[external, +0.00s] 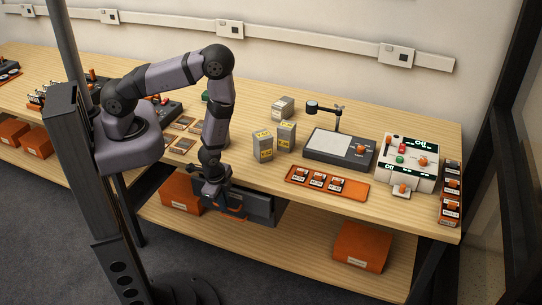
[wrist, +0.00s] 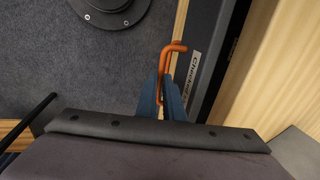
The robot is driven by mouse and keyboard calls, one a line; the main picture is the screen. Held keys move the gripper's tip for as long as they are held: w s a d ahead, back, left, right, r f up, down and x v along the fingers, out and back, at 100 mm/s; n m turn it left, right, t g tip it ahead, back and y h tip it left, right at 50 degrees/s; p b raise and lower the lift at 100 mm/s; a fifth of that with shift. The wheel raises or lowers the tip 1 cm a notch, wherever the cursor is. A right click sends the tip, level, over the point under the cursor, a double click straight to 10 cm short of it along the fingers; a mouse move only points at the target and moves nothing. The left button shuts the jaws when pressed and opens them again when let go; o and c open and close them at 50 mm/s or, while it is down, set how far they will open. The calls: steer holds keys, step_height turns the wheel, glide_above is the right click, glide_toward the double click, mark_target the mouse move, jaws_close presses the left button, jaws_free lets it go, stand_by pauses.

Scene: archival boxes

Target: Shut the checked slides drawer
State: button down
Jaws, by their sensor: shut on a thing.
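The checked slides drawer (external: 262,207) is a dark grey unit hung under the front edge of the bench. Its front carries an orange bar handle (wrist: 178,47) and a pale label (wrist: 192,70) starting "Checked", partly hidden. My gripper (external: 215,200) is low in front of the drawer's left part. In the wrist view its bluish fingers (wrist: 166,92) are shut on the orange handle. How far the drawer stands out from the bench is hard to tell; my gripper hides part of its front.
The wooden bench top (external: 395,215) overhangs the drawer. An orange tray (external: 298,184) of slides, grey boxes (external: 263,145) and a light-table device (external: 325,150) stand on it. Orange boxes (external: 362,246) sit on the lower shelf. Open floor lies in front.

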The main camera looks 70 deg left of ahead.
mark_target(230, 194)
steer(key=shift+w+a+p, duration=0.35)
steer(key=shift+w+a, duration=1.1)
steer(key=shift+w, duration=0.15)
steer(key=c, duration=1.9)
jaws_free()
steer(key=shift+w+a, duration=0.1)
